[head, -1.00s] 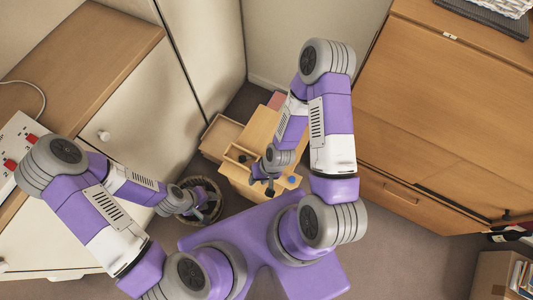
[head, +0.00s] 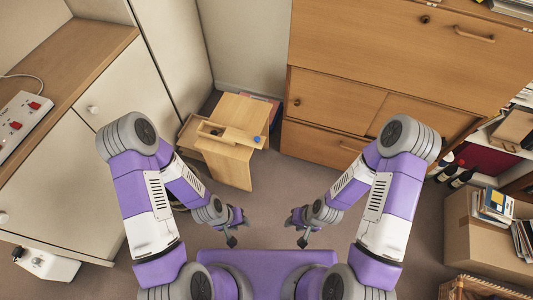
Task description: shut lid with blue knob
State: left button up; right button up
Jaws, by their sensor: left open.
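A small light-wood cabinet (head: 228,168) stands on the floor left of centre in the head view. A blue knob (head: 257,138) sits at the right end of a flat wooden piece (head: 240,136) on its upper part. A small dark round thing shows beside that piece, to the left. I cannot tell how far the lid stands open. My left gripper (head: 236,229) is open and empty, in front of and below the cabinet in the picture. My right gripper (head: 297,231) looks open and empty, further right. Both are clear of the knob.
A large wooden bureau (head: 375,60) stands behind at right. A cream cupboard (head: 75,165) with a power strip (head: 22,115) on top is at left. A cardboard box (head: 470,245) with books stands at right. Open carpet (head: 300,190) lies between.

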aim_at(235, 135)
jog(key=u, duration=0.1)
jog(key=i, duration=0.8)
jog(key=z, duration=0.35)
jog(key=k, duration=0.15)
jog(key=u, duration=1.3)
